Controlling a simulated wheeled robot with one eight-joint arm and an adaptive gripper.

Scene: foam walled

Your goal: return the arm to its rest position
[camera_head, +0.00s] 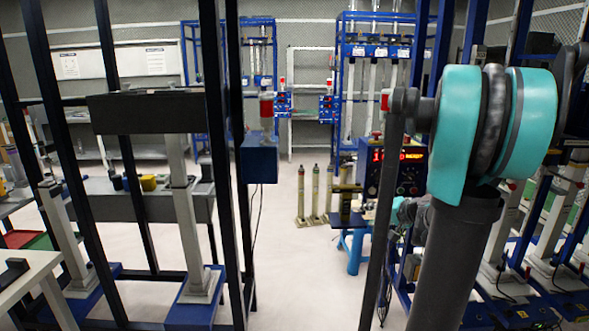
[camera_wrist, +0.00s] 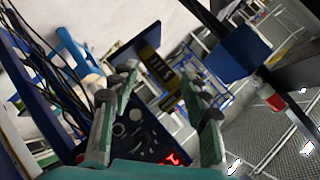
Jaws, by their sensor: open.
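My arm (camera_head: 460,265) shows at the right of the head view, with a thick grey link standing up to a teal-padded joint and a thin dark link beside it. In the wrist view, my gripper (camera_wrist: 160,80) has its two green-grey fingers spread apart, with nothing between them. I cannot make out the gripper clearly in the head view. The wrist view is tilted.
A dark frame with a black panel (camera_head: 147,112) stands at the left. A blue box with a red beacon (camera_head: 266,107) is on its post. A control panel with a red display (camera_head: 397,158) stands close behind my arm. The pale floor (camera_head: 285,260) in the middle is clear.

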